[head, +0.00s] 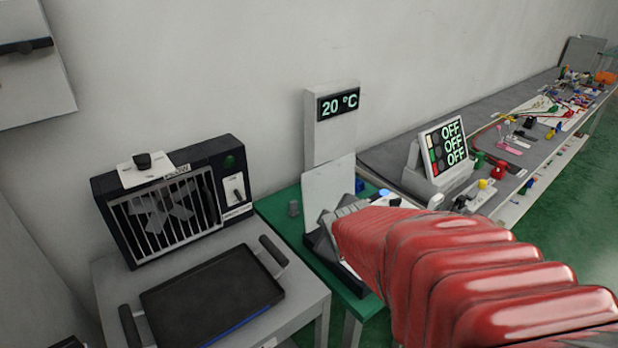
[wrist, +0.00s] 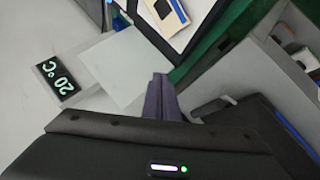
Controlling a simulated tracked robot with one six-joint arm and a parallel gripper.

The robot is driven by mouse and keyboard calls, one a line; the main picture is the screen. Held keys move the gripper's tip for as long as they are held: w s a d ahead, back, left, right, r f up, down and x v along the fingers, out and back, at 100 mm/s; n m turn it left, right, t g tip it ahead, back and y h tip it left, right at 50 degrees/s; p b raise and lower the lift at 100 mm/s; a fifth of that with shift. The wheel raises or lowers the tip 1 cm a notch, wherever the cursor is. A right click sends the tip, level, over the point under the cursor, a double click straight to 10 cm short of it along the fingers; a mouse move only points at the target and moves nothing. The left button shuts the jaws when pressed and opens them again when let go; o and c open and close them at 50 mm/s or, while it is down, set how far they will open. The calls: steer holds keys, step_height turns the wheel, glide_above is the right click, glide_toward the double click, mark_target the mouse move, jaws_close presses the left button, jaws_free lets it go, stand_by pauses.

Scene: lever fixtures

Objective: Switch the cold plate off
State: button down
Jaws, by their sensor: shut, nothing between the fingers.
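The green table (head: 285,210) carries a fixture with a plain upright pale panel (head: 328,195) and a display (head: 338,103) reading 20 °C on a grey post. In the wrist view the display (wrist: 59,80) and pale panel (wrist: 113,70) lie left of my gripper. A dark-edged unit with a white face (wrist: 205,12) and a small plate with a black square (wrist: 170,14) shows at the top. I cannot tell whether this is the cold plate's switch. My gripper (wrist: 160,77) is shut and empty, apart from that plate. My red-sleeved arm hides much of the fixture in the head view.
A black fan heater (head: 175,200) and a black tray (head: 213,297) stand on the grey table at left. A panel reading OFF on three lines (head: 447,148) stands right of the fixture. A long cluttered bench runs to the far right.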

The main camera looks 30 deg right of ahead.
steer(key=s+d+f+n+t+h, duration=0.1)
steer(key=s+d+f+n, duration=0.1)
steer(key=d, duration=0.4)
steer(key=s+d+f+n+t+h, duration=0.1)
steer(key=s+d+f+n, duration=0.1)
steer(key=d+f, duration=0.3)
steer(key=s+d+f+n+t+h, duration=0.1)
steer(key=s+d+f+n, duration=0.1)
steer(key=d, duration=0.6)
steer(key=shift+s+d+f+n, duration=0.1)
steer(key=shift+d+f+n, duration=0.25)
steer(key=shift+f+n, duration=0.55)
steer(key=shift+s+d+r+n, duration=0.1)
steer(key=shift+s+d+n, duration=0.05)
steer(key=shift+s+n, duration=0.15)
steer(key=shift+w+d, duration=0.1)
steer(key=shift+w, duration=0.1)
steer(key=x, duration=0.9)
steer(key=shift+w+d, duration=0.3)
